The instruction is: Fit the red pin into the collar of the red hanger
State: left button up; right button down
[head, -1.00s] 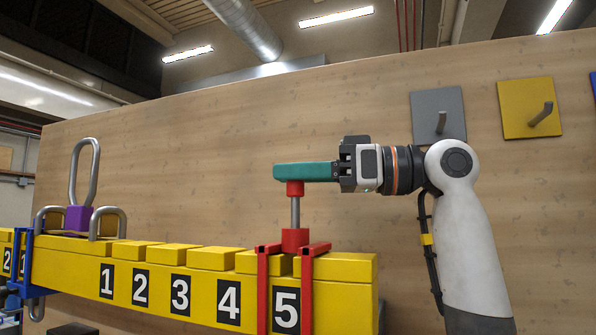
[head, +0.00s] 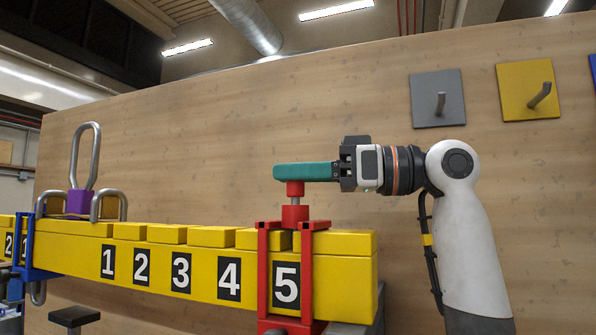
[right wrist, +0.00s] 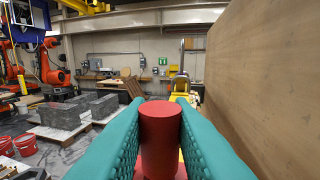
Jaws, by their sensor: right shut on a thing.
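The red pin has a red cap (head: 295,189) and a grey metal shaft (head: 295,201). It stands upright above the red hanger (head: 262,262), which straddles the yellow beam at number 5. The shaft's lower end is hidden inside the hanger's red collar (head: 295,214). A short length of shaft shows between cap and collar. My right gripper (head: 300,171), with teal fingers, is shut on the red cap from the right. In the right wrist view the cap (right wrist: 160,122) sits between both fingers. My left gripper is not in view.
The yellow beam (head: 200,268) carries numbered blocks. A blue hanger (head: 28,255) and a purple block (head: 79,203) with a tall metal loop are at its left end. A wooden wall (head: 220,150) stands behind, with grey (head: 425,85) and yellow (head: 512,85) hook plates.

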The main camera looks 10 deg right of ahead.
jog(key=shift+f, duration=0.2)
jog(key=c, duration=1.2)
grip_release()
jog(key=shift+d, duration=0.1)
jog(key=shift+s+d, duration=0.1)
jog(key=shift+d, duration=0.15)
jog(key=b+v, duration=0.4)
jog(key=v, duration=0.7)
jog(key=shift+d, duration=0.15)
jog(key=shift+f, duration=0.1)
